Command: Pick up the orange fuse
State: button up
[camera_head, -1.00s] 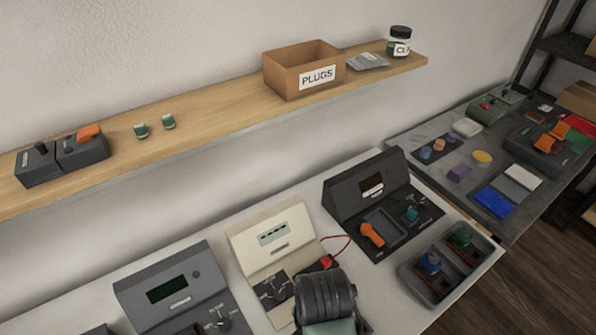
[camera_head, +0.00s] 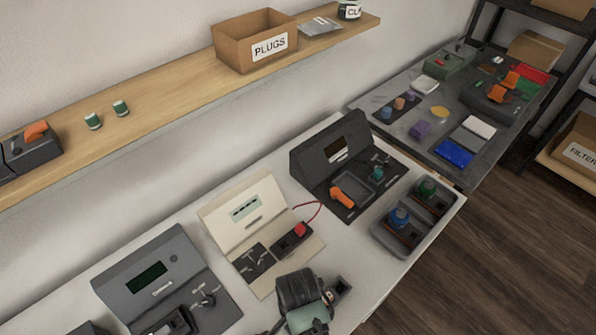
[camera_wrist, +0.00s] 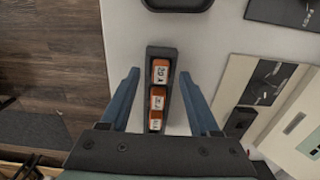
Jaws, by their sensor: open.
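The labels are too small to read surely. My gripper (camera_wrist: 159,74) is open, with one blue finger on each side of the holder and space between the fingers and the fuses. Nothing is held. In the head view, my wrist hangs over the bench's front edge and the fuses cannot be made out.
The white bench (camera_head: 262,318) bears a beige panel (camera_head: 243,208) with a red plug, a dark console (camera_head: 345,165) and a tray with blue and green knobs (camera_head: 398,250). A wall shelf (camera_head: 170,92) holds a PLUGS box (camera_head: 254,45). A grey table (camera_head: 405,147) stands at right.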

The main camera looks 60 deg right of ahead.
jog(key=shift+f, duration=0.75)
grip_shut()
notch_tip(320, 180, up, 10)
dwell(0.4)
jog(key=shift+r+p, duration=0.1)
jog(key=shift+p, duration=0.2)
